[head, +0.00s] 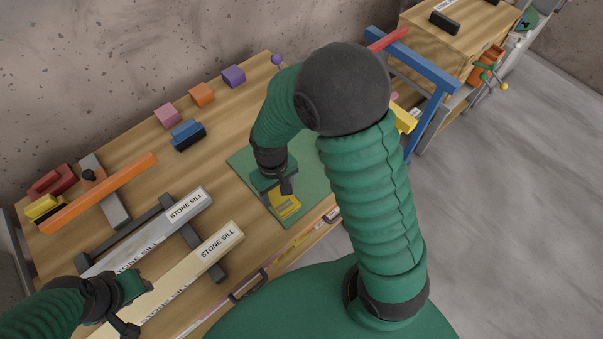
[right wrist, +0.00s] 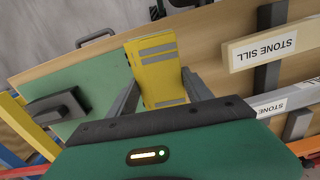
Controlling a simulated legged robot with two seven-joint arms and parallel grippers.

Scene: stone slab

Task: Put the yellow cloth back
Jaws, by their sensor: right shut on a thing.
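The yellow cloth (head: 285,206) shows as a flat yellow piece with grey stripes over the green mat (head: 243,160). My right gripper (head: 281,193) is shut on it. In the right wrist view the cloth (right wrist: 157,70) lies between the two grey fingers and extends beyond their tips. I cannot tell whether its underside touches the mat. My left gripper (head: 136,305) is at the lower left, by the cream stone sill bar (head: 195,270). Its finger opening is unclear.
A grey stone sill bar (head: 165,230) lies on dark supports beside the cream one. An orange bar (head: 100,193) is at left. Blue (head: 187,133), pink (head: 167,115), orange (head: 202,94) and purple (head: 234,76) blocks stand along the back. My right arm hides part of the bench.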

